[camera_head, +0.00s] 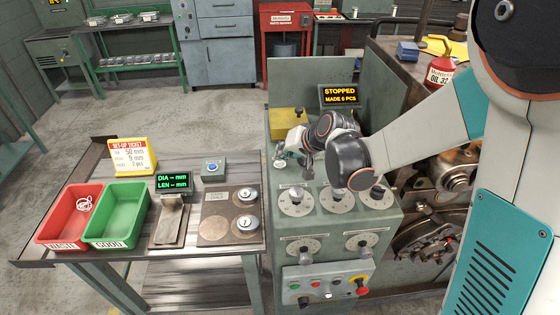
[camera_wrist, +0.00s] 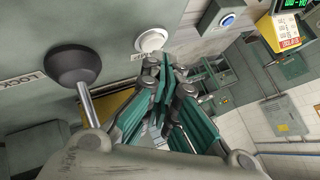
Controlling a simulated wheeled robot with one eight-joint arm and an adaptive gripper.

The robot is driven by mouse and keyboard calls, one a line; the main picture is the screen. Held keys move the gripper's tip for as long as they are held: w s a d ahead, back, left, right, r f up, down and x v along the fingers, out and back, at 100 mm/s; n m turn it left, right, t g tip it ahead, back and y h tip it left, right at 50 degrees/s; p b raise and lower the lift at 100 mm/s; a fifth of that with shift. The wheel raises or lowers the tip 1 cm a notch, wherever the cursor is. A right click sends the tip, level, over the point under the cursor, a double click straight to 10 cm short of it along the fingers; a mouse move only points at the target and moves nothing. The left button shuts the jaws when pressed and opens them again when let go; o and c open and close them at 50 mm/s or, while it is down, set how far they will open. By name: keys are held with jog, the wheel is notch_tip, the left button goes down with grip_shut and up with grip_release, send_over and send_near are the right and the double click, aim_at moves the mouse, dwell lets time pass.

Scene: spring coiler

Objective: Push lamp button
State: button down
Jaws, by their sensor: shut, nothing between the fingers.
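A round white button (camera_wrist: 151,40) with a pale rim sits on the grey-green machine panel in the wrist view, with a small label beside it that is too small to read. It also seems to show in the head view (camera_head: 280,163), just left of my gripper (camera_head: 303,160). In the wrist view my gripper (camera_wrist: 165,76) is shut and empty, its teal fingers together. The fingertips appear close to the button's lower edge in that picture. I cannot tell whether they touch it.
A black ball-headed lever (camera_wrist: 74,66) stands near the gripper, beside a LOCK marking. Large dials (camera_head: 296,201) lie on the machine's sloping front. A side table holds a red bin (camera_head: 45,238), a green bin (camera_head: 100,238) and a blue-button box (camera_head: 213,170). The display (camera_head: 340,95) reads STOPPED.

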jog(key=shift+r+p, duration=2)
jog(key=shift+r, duration=1)
jog(key=shift+r, duration=0.1)
